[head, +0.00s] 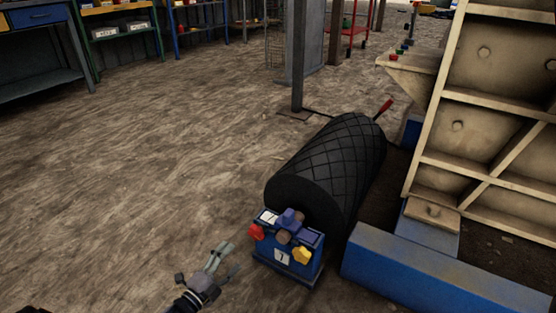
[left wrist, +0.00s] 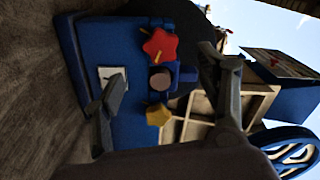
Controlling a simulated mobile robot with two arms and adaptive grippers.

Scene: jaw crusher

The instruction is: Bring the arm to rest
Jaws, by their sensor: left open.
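My left gripper (head: 226,262) is in the lower middle of the head view, open and empty. It is apart from the blue control box, to the box's left. Its two fingers also show in the left wrist view (left wrist: 165,90), with the blue box (left wrist: 85,65) behind them. The blue box (head: 286,268) carries a red star knob (head: 256,232), a yellow star knob (head: 302,256) and a white label with a mark like a 1. In the left wrist view the red knob (left wrist: 160,46) and yellow knob (left wrist: 158,115) show between the fingers. My right gripper is not in view.
A black ribbed roller (head: 335,165) lies behind the box. A blue beam (head: 435,275) and a large beige ribbed machine frame (head: 480,110) stand on the right. A dark post (head: 298,55) rises behind. Shelves (head: 120,25) line the back left. The floor at left is clear.

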